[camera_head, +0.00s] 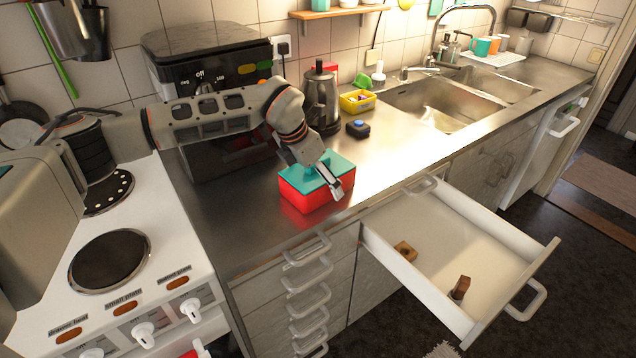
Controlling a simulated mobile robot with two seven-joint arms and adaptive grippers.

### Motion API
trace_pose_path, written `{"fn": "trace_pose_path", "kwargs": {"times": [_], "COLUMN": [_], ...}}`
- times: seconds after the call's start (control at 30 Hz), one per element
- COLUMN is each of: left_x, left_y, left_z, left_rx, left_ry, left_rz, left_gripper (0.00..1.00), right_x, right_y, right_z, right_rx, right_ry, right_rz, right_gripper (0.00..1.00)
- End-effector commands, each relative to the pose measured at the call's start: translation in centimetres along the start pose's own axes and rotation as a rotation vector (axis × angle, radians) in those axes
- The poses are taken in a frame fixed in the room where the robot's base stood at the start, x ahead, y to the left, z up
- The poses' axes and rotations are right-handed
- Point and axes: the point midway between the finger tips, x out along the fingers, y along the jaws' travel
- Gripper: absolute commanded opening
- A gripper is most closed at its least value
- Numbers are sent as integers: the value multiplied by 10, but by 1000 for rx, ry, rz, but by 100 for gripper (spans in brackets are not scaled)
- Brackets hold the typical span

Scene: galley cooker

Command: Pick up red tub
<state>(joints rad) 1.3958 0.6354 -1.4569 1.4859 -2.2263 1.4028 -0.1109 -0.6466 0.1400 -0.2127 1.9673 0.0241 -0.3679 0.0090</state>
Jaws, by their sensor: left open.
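The red tub (312,199) with a teal lid (338,164) sits on the steel counter, near its front edge, left of the open drawer. My left gripper (335,188) is over the tub, pointing down and to the right. It is open, with one finger seen in front of the lid. The gripper hides part of the lid, and I cannot tell whether the fingers touch the tub. My right gripper is not in view.
An open drawer (395,238) with two small brown blocks juts out at the right. A kettle (321,98), a yellow basket (357,106) and a dark box with a blue button (357,130) stand behind the tub. The cooker (140,290) is at left.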

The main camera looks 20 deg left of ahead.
Motion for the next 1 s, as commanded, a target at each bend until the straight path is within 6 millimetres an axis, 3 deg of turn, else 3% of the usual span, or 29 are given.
{"fn": "trace_pose_path", "kwargs": {"times": [0.2, 0.37, 0.77, 1.0], "left_x": [0, 0, -3, -26], "left_y": [0, 0, 0, 0], "left_z": [0, 0, 2, 12], "left_rx": [0, 0, 1, 2], "left_ry": [0, 0, -2, -5], "left_rz": [0, 0, 0, 0], "left_gripper": [93, 53, 52, 52], "right_x": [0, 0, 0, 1], "right_y": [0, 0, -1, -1], "right_z": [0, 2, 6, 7], "right_rx": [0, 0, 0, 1], "right_ry": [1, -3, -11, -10], "right_rz": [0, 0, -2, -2], "right_gripper": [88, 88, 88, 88]}}
